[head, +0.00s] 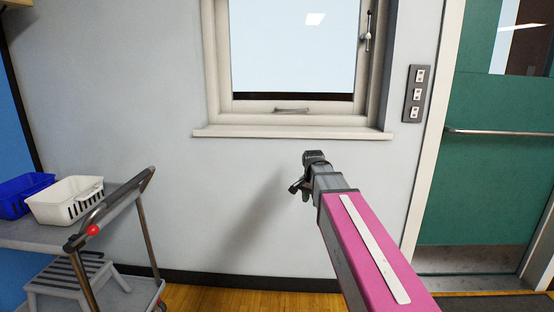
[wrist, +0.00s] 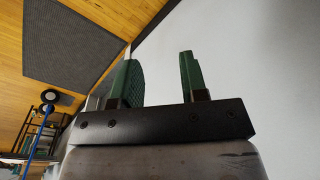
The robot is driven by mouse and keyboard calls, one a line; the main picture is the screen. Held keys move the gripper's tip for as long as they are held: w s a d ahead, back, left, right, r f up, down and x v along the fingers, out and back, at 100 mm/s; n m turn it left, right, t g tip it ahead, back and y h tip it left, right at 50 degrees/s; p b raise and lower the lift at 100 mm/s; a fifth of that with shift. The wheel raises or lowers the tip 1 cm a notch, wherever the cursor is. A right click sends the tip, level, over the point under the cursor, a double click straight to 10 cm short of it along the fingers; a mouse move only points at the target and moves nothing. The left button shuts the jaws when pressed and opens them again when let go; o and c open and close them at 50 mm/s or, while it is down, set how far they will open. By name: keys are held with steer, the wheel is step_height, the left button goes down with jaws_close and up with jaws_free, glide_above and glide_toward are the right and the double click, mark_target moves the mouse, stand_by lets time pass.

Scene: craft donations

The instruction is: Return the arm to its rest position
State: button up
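My gripper (wrist: 157,78) shows in the wrist view with its two green fingers apart and nothing between them. In the head view my pink and grey arm reaches forward, and the gripper end (head: 301,188) is small and partly hidden by the wrist. It is in front of the pale wall, below the window sill (head: 292,133). The head view does not show the finger gap clearly.
A grey cart (head: 50,236) stands at the left with a blue basket (head: 18,196) and a white basket (head: 66,203) on top. A green door (head: 492,180) is at the right. A dark mat (wrist: 90,42) lies on the wooden floor. The space between cart and arm looks clear.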

steer(key=s+d+f+n, duration=0.2)
steer(key=s+f+n, duration=0.2)
steer(key=s+f, duration=0.4)
steer(key=s+d+f+n+g, duration=0.1)
steer(key=s+d+f+n, duration=0.2)
steer(key=s+f, duration=0.6)
step_height(320, 180, down, 5)
steer(key=shift+d+r+n, duration=0.2)
steer(key=shift+n, duration=0.4)
